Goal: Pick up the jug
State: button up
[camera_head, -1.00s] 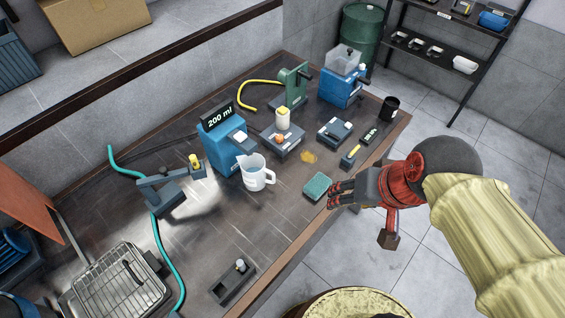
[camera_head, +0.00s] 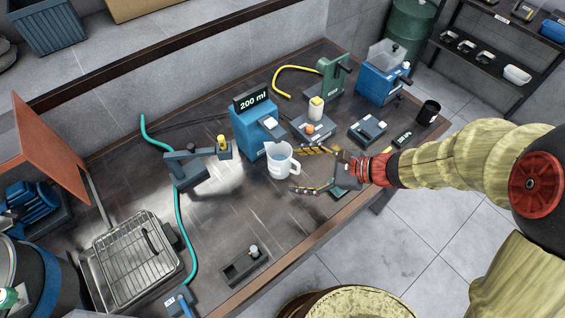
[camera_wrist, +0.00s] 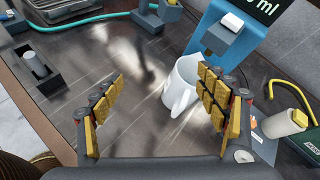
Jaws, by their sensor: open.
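The jug (camera_head: 279,161) is a white, translucent vessel with a handle on its right side. It stands upright on the dark table in front of the blue dispenser (camera_head: 254,127) with the "200 ml" display. My gripper (camera_head: 305,170) is open just to the right of the jug, its yellow-padded fingers pointing toward it. In the wrist view the jug (camera_wrist: 181,84) is beyond my gripper (camera_wrist: 160,105), nearer the right finger, which hides part of its right side. The handle faces my gripper. No finger visibly grips it.
A teal hose (camera_head: 182,225) and a wire rack in a sink (camera_head: 135,252) lie to the left. The table between jug and front edge is mostly clear.

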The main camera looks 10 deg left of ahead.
aim_at(284, 163)
jog(key=w+f+m+t, duration=0.1)
jog(key=w+f+m, duration=0.1)
jog(key=f+m, duration=0.1)
jog(key=w+f+m+t, duration=0.1)
jog(key=w+f+m, duration=0.1)
jog(key=w+f, duration=0.1)
jog(key=shift+f+m+t+y, duration=0.1)
jog(key=shift+m+t+y, duration=0.2)
jog(key=shift+m, duration=0.1)
jog(key=shift+w+b+x, duration=0.15)
jog(key=shift+b+x, duration=0.3)
jog(key=shift+x, duration=1.5)
jog(key=shift+w+b+x, duration=0.1)
jog(key=shift+b+x, duration=0.3)
jog(key=shift+x, duration=1.55)
jog(key=shift+c, duration=1)
jog(key=c, duration=1.1)
jog(key=shift+d+r, duration=0.1)
jog(key=shift+r, duration=0.1)
